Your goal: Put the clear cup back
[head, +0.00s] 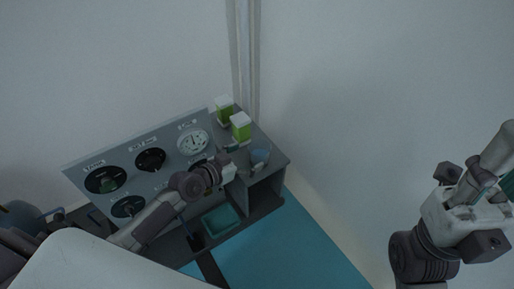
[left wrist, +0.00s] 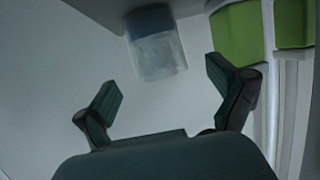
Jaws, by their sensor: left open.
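The clear cup (head: 260,158) is a small, bluish, see-through cup on top of the dark shelf unit, near its right end. In the left wrist view the cup (left wrist: 158,56) shows ahead of the open fingers, above the gap between them and apart from both. My left gripper (head: 234,149) is just left of the cup in the head view, over the shelf top, and it is open and empty. Its two dark green fingers (left wrist: 165,83) stand wide apart in the left wrist view. My right arm shows at the right, but its fingers cannot be made out.
Two green containers with white tops (head: 241,126) (head: 224,108) stand behind the cup on the shelf top. A panel with round gauges (head: 150,160) stands at the left. A teal tray (head: 222,219) sits below, near a blue table surface (head: 290,245). A pale wall is behind.

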